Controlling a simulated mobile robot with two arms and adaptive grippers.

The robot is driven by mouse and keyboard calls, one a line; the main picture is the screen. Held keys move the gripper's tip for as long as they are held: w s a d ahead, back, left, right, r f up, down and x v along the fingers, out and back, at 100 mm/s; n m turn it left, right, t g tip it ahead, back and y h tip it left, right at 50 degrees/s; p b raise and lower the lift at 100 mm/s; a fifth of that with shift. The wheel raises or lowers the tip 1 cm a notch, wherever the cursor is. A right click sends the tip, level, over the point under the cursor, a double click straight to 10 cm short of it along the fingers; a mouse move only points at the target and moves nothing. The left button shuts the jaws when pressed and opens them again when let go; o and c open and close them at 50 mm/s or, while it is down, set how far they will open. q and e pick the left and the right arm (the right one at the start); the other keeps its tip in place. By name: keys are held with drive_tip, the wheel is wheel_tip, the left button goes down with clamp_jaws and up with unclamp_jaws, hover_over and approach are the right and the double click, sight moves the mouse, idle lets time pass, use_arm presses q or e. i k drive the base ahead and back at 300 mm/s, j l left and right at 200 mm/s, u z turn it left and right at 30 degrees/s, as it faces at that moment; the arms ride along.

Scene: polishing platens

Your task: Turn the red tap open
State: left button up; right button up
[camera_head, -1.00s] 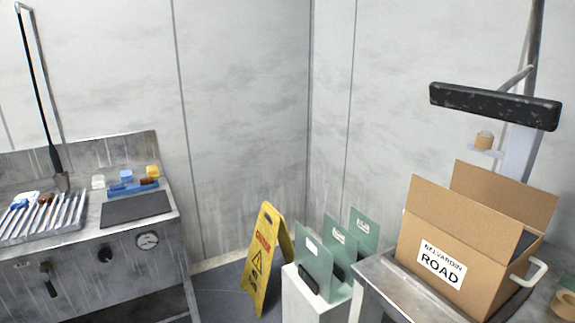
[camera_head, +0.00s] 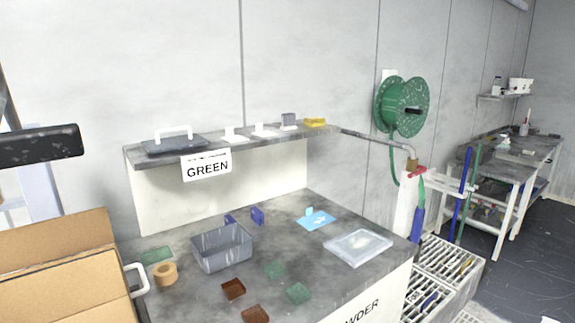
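In the head view a tap with a red handle (camera_head: 417,171) sits at the end of a grey pipe (camera_head: 375,138) that runs along the wall, right of the grey-topped bench. A brass-coloured fitting (camera_head: 411,164) shows just above the red handle. A green hose hangs behind it. The tap is small in the picture, and I cannot tell whether it is open or closed.
A bench (camera_head: 205,291) holds a grey bin (camera_head: 222,248), a clear flat box (camera_head: 358,247) and small coloured pieces. A cardboard box (camera_head: 65,262) stands left. A green hose reel (camera_head: 402,107) hangs on the wall. White slatted crates (camera_head: 450,262) stand below the tap. Dark floor lies clear at right.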

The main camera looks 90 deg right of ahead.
sight(422, 170)
drive_tip(key=z, duration=2.05)
